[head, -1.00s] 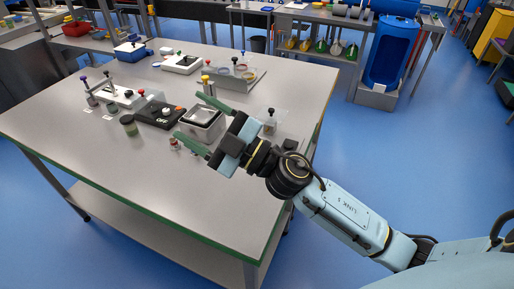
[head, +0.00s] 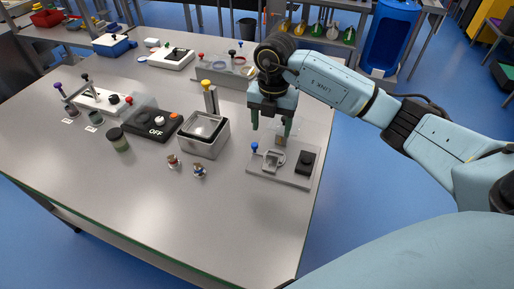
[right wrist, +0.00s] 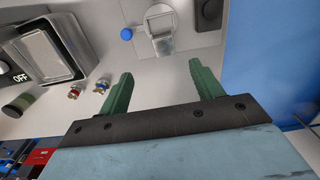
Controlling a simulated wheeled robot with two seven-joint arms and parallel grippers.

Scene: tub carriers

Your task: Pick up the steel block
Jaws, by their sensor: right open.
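A small pale grey metal piece (head: 271,160) sits on a flat grey plate (head: 262,177) near the table's right edge. It looks like the steel block, though I cannot tell for certain. A similar grey piece shows between and beyond the fingers in the right wrist view (right wrist: 163,46). My right gripper (head: 270,133) is open and empty, pointing down above the back of that plate. Its green fingers (right wrist: 158,78) are spread and apart from the piece. A small tan-faced item (head: 280,141) stands behind, close to the right finger. My left gripper is not in view.
The plate also carries a blue knob (head: 254,147) and a black block (head: 305,161). A metal tub (head: 204,136) stands to the left, with two small knobs (head: 199,170) (head: 173,160) in front. The front of the table is clear.

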